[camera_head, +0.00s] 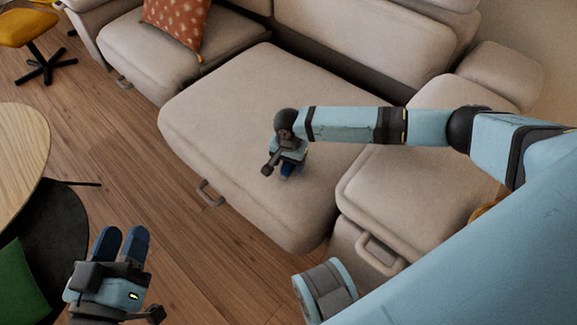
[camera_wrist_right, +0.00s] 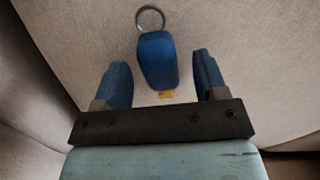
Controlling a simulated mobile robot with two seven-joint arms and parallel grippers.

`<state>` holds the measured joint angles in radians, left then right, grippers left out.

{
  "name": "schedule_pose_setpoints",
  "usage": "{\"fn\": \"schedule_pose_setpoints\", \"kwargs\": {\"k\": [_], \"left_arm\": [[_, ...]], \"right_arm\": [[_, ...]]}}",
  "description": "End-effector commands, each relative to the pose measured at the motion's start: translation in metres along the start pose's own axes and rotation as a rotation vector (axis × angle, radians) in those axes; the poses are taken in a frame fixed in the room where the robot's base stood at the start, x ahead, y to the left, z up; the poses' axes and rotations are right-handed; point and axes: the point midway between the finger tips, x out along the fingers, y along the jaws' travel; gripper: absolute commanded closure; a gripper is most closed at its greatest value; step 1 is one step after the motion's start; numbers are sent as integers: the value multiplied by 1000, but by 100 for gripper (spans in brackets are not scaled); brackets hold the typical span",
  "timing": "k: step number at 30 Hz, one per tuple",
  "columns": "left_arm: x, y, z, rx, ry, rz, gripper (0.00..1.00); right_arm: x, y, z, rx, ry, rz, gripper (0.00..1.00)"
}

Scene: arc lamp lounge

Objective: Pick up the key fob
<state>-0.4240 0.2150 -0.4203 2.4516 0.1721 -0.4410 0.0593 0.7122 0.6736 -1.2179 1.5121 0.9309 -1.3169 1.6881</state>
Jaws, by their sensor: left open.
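The key fob (camera_wrist_right: 157,62) is blue with a metal ring and a small yellow part at its near end. In the right wrist view it lies on the beige sofa seat (camera_head: 225,95), between the two blue fingers of my right gripper (camera_head: 287,172). The fingers are apart, with a gap on each side of the fob. In the head view the right gripper points down at the seat, and I cannot make out the fob there. My left gripper (camera_head: 122,243) is open and empty at the lower left, above the floor, far from the fob.
A patterned orange cushion (camera_head: 178,20) rests on the sofa at the back left. A round wooden table (camera_head: 18,150), a dark chair with a green cushion (camera_head: 20,285) and a yellow stool (camera_head: 28,28) stand at the left. The seat around the fob is clear.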

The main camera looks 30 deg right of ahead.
Motion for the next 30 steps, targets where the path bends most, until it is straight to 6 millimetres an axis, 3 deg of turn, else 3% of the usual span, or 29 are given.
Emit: {"fn": "schedule_pose_setpoints", "kwargs": {"k": [1,7,20,26,30], "left_arm": [[0,0,0,0,0,0,57],[0,0,0,0,1,0,57],[0,1,-7,3,15,-1,57],[-2,4,-28,0,80,-9,57],[-5,8,-50,4,149,-15,57]], "right_arm": [[0,0,0,0,0,0,43],[0,0,0,0,0,0,88],[-10,0,0,0,0,-1,88],[-40,0,0,0,0,-1,88],[-76,0,0,0,0,-3,88]]}}
